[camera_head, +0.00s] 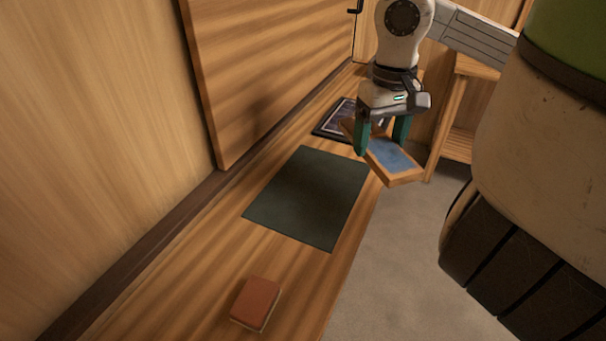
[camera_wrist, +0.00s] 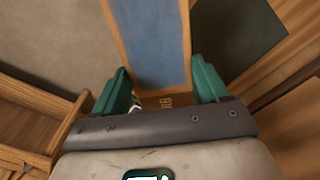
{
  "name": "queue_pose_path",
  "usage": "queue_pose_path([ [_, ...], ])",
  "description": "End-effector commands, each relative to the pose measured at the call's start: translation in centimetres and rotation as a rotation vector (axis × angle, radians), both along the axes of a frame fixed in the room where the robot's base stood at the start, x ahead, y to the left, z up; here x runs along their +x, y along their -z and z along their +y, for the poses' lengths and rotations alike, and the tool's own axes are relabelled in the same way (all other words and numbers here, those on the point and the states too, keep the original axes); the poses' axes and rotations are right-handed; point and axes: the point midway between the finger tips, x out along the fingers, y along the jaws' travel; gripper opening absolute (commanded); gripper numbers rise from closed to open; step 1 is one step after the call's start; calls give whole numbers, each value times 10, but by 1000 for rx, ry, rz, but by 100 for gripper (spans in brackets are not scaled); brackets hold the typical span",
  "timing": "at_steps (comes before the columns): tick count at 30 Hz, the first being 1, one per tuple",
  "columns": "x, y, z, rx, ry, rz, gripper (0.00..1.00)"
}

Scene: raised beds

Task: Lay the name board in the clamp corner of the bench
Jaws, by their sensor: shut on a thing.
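The name board (camera_head: 402,176) is a flat wooden board with a blue face. My gripper (camera_head: 382,137) is shut on it, with one green finger at each side. The board is tilted and sits above the bench's right edge, partly over the floor. In the wrist view the board (camera_wrist: 151,42) runs away from between the fingers of my gripper (camera_wrist: 162,88). The bench (camera_head: 205,275) is a long striped wooden top along the wall. I cannot make out a clamp corner on it.
A dark green mat (camera_head: 308,198) lies mid-bench. A dark-framed flat item (camera_head: 328,130) lies behind it, partly hidden by the board and gripper. A reddish-brown block (camera_head: 255,303) lies at the near end. A wooden panel (camera_head: 262,75) leans at the back. Wooden shelving (camera_head: 458,145) stands right.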

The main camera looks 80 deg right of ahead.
Motion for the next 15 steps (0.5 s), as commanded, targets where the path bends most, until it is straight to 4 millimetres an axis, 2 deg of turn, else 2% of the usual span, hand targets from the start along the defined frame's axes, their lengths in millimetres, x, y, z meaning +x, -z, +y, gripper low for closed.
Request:
queue_pose_path([
  [1,13,2,1,2,-8,0,40],
  [9,74,29,1,4,-7,-1,40],
  [15,100,64,0,4,-1,-1,40],
])
